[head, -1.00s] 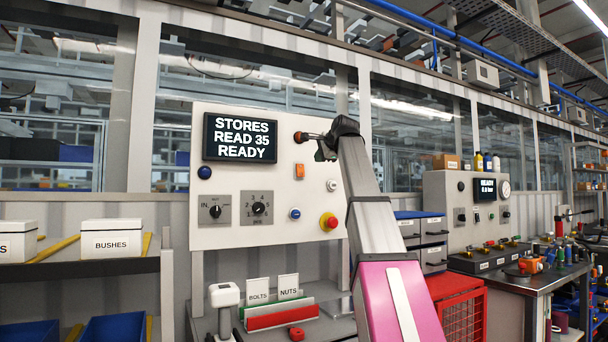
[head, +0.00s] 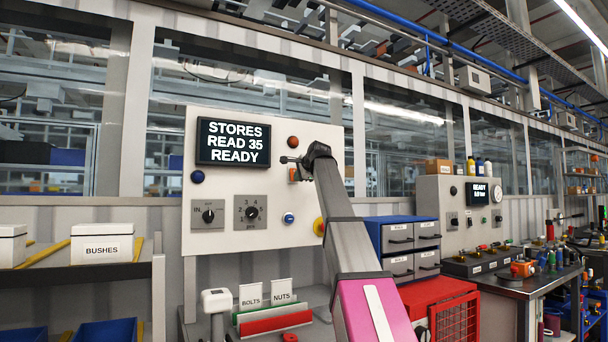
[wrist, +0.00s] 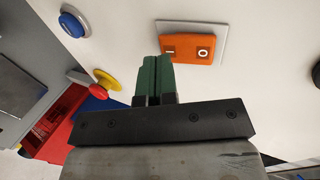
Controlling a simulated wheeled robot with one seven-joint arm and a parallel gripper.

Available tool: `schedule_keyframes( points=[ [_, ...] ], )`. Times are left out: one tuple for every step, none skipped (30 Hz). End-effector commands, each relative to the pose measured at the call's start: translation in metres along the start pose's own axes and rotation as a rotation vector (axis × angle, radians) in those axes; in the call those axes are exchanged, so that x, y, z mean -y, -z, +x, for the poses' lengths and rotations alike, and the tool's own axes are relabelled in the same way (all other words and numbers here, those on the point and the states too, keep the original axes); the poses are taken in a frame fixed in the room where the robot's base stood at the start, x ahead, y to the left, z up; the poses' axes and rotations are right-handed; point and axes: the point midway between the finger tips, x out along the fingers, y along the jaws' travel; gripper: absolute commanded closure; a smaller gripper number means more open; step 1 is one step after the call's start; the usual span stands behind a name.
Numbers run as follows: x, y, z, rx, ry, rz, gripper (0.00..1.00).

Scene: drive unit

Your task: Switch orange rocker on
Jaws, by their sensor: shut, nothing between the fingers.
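The orange rocker (wrist: 187,45) sits in a light grey frame on the white panel. In the wrist view its "I" mark is at the left end and its "O" mark at the right. In the head view the rocker (head: 293,174) is partly hidden behind my gripper (head: 284,160). My gripper is shut and empty. In the wrist view its green fingertips (wrist: 151,60) are close beside the rocker's "I" end. I cannot tell whether they touch it.
The white panel (head: 230,234) also carries a screen (head: 233,142) reading "STORES READ 35 READY", a red lamp (head: 293,142) above the rocker, a dark blue lamp (head: 197,177), two rotary knobs, a blue button (wrist: 73,24) and a yellow-based button (wrist: 107,79).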

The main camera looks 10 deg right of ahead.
Motion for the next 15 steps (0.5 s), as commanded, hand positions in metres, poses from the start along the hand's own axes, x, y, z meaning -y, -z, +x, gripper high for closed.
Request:
schedule_keyframes(
  points=[
    [0.0027,0.0002,0.0054,0.000,0.000,0.000,1.00],
    [0.0032,0.0001,0.0073,0.000,0.000,0.000,1.00],
    [0.0037,-0.0001,0.0094,0.000,0.000,0.000,1.00],
    [0.0040,-0.0002,0.0107,0.000,0.000,0.000,1.00],
    [0.0042,-0.0003,0.0117,0.000,0.001,0.000,1.00],
    [0.0043,-0.0003,0.0126,0.000,0.001,0.000,1.00],
    [0.0044,-0.0004,0.0130,0.000,0.001,0.000,1.00],
    [0.0043,-0.0004,0.0133,0.000,0.001,0.000,1.00],
    [0.0043,-0.0004,0.0134,0.000,0.001,0.000,1.00],
    [0.0042,-0.0004,0.0133,0.000,0.001,0.000,1.00],
    [0.0042,-0.0004,0.0133,0.000,0.001,0.000,1.00],
    [0.0041,-0.0004,0.0132,0.000,0.001,0.000,1.00],
    [0.0040,-0.0004,0.0132,0.000,0.001,0.000,1.00],
    [0.0041,-0.0004,0.0131,0.000,0.001,0.000,1.00],
    [0.0040,-0.0004,0.0131,0.000,0.001,0.000,1.00]
  ],
)
